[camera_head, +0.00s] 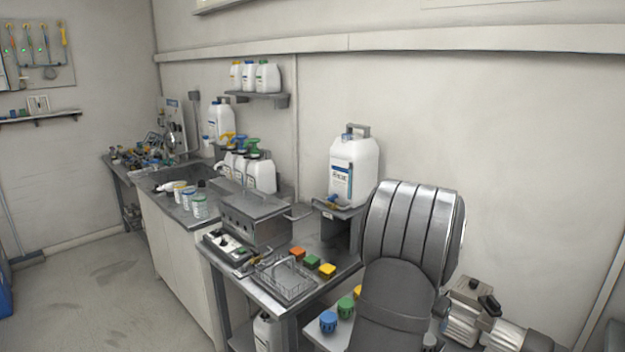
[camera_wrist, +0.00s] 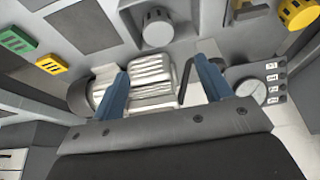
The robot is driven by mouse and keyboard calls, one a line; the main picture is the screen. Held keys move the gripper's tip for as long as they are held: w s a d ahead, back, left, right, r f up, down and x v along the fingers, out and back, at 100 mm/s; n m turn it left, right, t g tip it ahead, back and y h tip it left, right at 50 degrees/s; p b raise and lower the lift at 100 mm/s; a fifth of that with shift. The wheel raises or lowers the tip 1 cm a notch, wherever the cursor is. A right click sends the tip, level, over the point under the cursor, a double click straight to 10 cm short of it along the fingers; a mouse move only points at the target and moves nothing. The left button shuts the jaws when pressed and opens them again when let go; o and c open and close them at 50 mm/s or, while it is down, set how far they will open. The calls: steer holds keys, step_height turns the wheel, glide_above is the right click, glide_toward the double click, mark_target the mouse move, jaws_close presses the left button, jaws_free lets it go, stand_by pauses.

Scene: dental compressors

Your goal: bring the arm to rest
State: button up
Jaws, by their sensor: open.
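My gripper (camera_wrist: 165,95) shows in the wrist view with its two blue fingers spread apart and nothing between them. Beyond the fingers, apart from them, is a ribbed light-grey compressor body (camera_wrist: 150,75). In the head view my arm (camera_head: 405,250) stands large in the right foreground, and the gripper itself is hidden there.
A compressor (camera_head: 470,315) stands right of my arm. Left of the arm, a bench holds a wire basket (camera_head: 285,280), coloured blocks (camera_head: 312,262) and a metal box (camera_head: 253,217). A blue knob (camera_head: 328,321) lies near the arm. A white jug (camera_head: 353,165) stands on a wall shelf.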

steer(key=v, duration=0.7)
steer(key=x, duration=1.7)
steer(key=shift+d+f, duration=0.1)
steer(key=shift+f, duration=0.2)
steer(key=r, duration=0.6)
steer(key=shift+w+a+r, duration=0.15)
steer(key=shift+a, duration=0.25)
steer(key=w+a+f+n+t+y, duration=0.2)
steer(key=a+n, duration=0.5)
steer(key=a, duration=2)
steer(key=shift+g, duration=0.4)
steer(key=shift+w+d+r, duration=0.35)
steer(key=shift+w+d, duration=0.05)
steer(key=shift+w, duration=0.3)
steer(key=shift+w+d+r, duration=0.35)
steer(key=shift+w, duration=0.4)
steer(key=shift+w+d+r, duration=0.3)
steer(key=shift+w+d, duration=0.1)
steer(key=shift+w, duration=0.3)
